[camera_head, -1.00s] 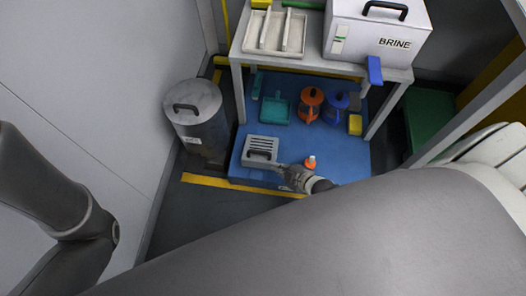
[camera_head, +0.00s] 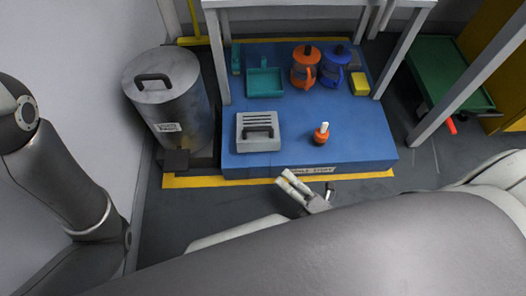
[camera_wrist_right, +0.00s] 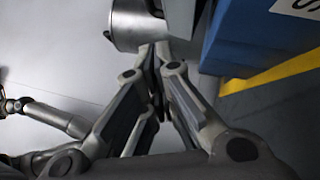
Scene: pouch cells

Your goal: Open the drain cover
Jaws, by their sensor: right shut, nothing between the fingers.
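The drain cover (camera_head: 250,145), a light grey slotted square with a black handle, lies flat at the left front of the blue platform (camera_head: 350,150). I take this grate to be the cover; it looks closed. My right gripper (camera_head: 284,179) is in front of the platform's front edge, below and right of the cover and apart from it. In the right wrist view its fingers (camera_wrist_right: 155,52) are together with nothing between them. My left arm shows at the left edge of the head view, but its gripper is out of view.
A grey lidded bin (camera_head: 185,105) stands left of the platform. An orange-based bottle (camera_head: 321,136) stands right of the cover. A teal dustpan (camera_head: 265,82), an orange jug (camera_head: 304,70), a blue jug (camera_head: 334,70) and a yellow block (camera_head: 360,84) are behind. Table legs rise around the platform.

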